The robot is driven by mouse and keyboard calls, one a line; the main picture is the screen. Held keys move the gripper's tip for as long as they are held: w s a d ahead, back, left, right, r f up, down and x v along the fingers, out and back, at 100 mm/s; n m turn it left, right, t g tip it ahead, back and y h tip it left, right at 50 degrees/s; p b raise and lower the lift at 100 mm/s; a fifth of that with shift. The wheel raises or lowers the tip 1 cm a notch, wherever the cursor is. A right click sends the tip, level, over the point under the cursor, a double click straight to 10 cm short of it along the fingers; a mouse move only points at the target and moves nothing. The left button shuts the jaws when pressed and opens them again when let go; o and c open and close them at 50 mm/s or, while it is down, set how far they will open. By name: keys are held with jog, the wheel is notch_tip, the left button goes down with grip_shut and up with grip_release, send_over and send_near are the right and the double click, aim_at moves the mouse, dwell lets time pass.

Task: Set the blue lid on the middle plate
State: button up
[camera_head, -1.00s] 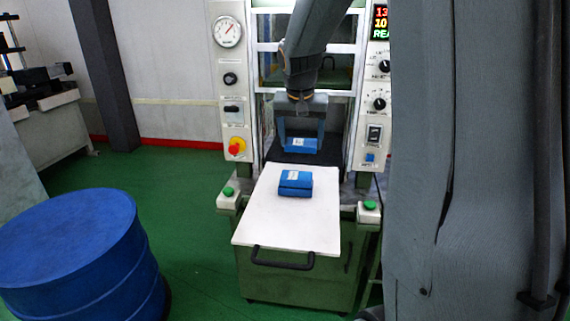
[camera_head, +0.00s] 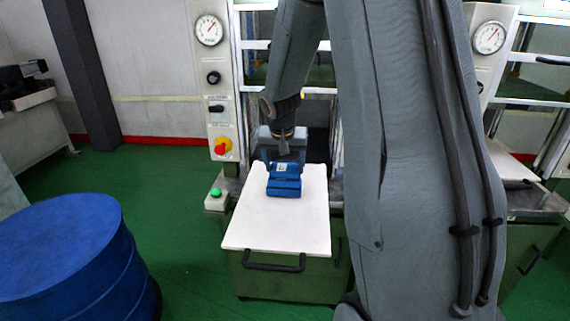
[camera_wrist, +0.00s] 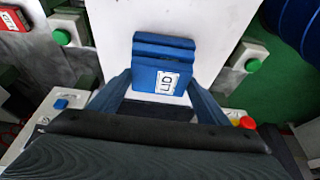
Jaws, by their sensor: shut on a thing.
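The blue lid (camera_wrist: 150,79), with a white "LID" label, is held between the two fingers of my gripper (camera_wrist: 162,96). In the head view the lid (camera_head: 274,170) shows just below my gripper (camera_head: 283,157), at the far end of a two-layer blue block (camera_head: 284,190). The block's upper layer looks like the middle plate. The block also shows in the wrist view (camera_wrist: 165,42), just beyond the lid, and the lid covers part of it. I cannot tell whether lid and block touch.
The block is on a white board (camera_head: 270,228) with a black handle, in front of the press. A blue drum (camera_head: 65,250) stands at the left. Green buttons (camera_head: 215,192) flank the board. A second press (camera_head: 490,38) stands at the right.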

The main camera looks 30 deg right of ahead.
jog(key=shift+f, duration=0.15)
jog(key=o, duration=1.3)
jog(key=shift+c, duration=0.2)
jog(key=shift+r, duration=0.35)
jog(key=b+v, duration=0.3)
jog(key=v, duration=0.9)
jog(key=s+a+f+n+g, duration=0.1)
jog(key=s+a+f+n, duration=0.1)
jog(key=s+a+f, duration=0.3)
jog(key=s+a+f+n+y, duration=0.1)
jog(key=s+a+f+n, duration=0.1)
jog(key=s+a+f, duration=0.2)
jog(key=s+a+f+n+g+y, duration=0.1)
jog(key=s+a+f, duration=0.4)
jog(key=s, duration=0.5)
jog(key=shift+s+a+f+n+g, duration=0.1)
jog(key=shift+a+f+n+g, duration=0.25)
jog(key=shift+f+n, duration=0.55)
jog(key=shift+r, duration=0.1)
